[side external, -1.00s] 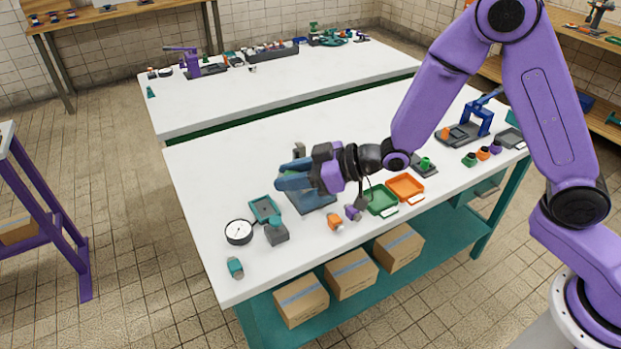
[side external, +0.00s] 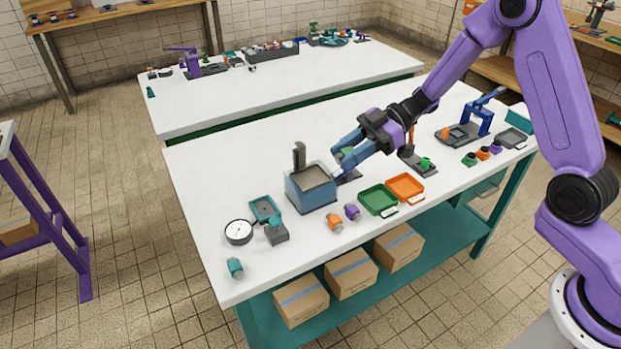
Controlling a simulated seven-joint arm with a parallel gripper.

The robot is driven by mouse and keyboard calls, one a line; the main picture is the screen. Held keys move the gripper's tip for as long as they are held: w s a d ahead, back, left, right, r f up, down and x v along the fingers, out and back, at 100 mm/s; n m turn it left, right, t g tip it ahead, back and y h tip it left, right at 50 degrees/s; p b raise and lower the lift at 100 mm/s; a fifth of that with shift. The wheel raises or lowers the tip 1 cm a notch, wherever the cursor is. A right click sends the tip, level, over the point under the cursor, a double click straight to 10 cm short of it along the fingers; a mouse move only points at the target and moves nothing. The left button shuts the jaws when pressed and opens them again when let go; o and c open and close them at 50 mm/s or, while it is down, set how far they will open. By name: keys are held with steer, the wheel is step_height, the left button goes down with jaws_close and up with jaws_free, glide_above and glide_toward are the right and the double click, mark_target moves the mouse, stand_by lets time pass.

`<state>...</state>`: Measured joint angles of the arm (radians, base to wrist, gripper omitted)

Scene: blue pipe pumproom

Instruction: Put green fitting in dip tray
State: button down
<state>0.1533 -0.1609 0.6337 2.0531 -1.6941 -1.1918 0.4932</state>
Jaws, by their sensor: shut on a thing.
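My gripper (side external: 338,164) is right of the blue open-topped box, above the table, fingers pointing down and left. It is shut on a green piece (side external: 347,153), which I take for the green fitting; the blue fingers hide most of it. The blue box (side external: 310,195) with a grey flat inside and a dark upright post at its back looks like the dip tray. It stands on the white table, left of my gripper, and no fitting shows in it. A shallow green tray (side external: 378,200) lies to the right of the box.
An orange fitting (side external: 334,222) and a purple fitting (side external: 352,212) stand in front of the box. A teal fitting (side external: 235,267), a gauge (side external: 238,232) and a grey-teal device (side external: 276,232) are at left. An orange tray (side external: 405,188) is at right. The table's back left is clear.

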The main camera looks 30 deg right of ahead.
steer(key=shift+s+d+f+g, duration=0.1)
steer(key=shift+d+g, duration=0.05)
steer(key=shift+d, duration=0.4)
steer(key=shift+s+d+f+g, duration=0.1)
steer(key=shift+d+g, duration=0.05)
steer(key=shift+d, duration=0.35)
steer(key=shift+w+d+f+n, duration=0.1)
steer(key=shift+w+f+n, duration=0.1)
steer(key=shift+n, duration=0.1)
steer(key=w+a+f, duration=0.3)
steer(key=w+f, duration=0.1)
steer(key=w, duration=0.4)
glide_above(311, 178)
steer(key=f, duration=0.5)
steer(key=shift+s+a+f, duration=0.1)
steer(key=shift+s+f, duration=0.05)
steer(key=shift+s, duration=0.05)
steer(key=shift+w+f, duration=0.2)
steer(key=shift+f, duration=1.45)
steer(key=shift+f, duration=0.2)
steer(key=c, duration=1.1)
jaws_free()
steer(key=shift+o, duration=0.2)
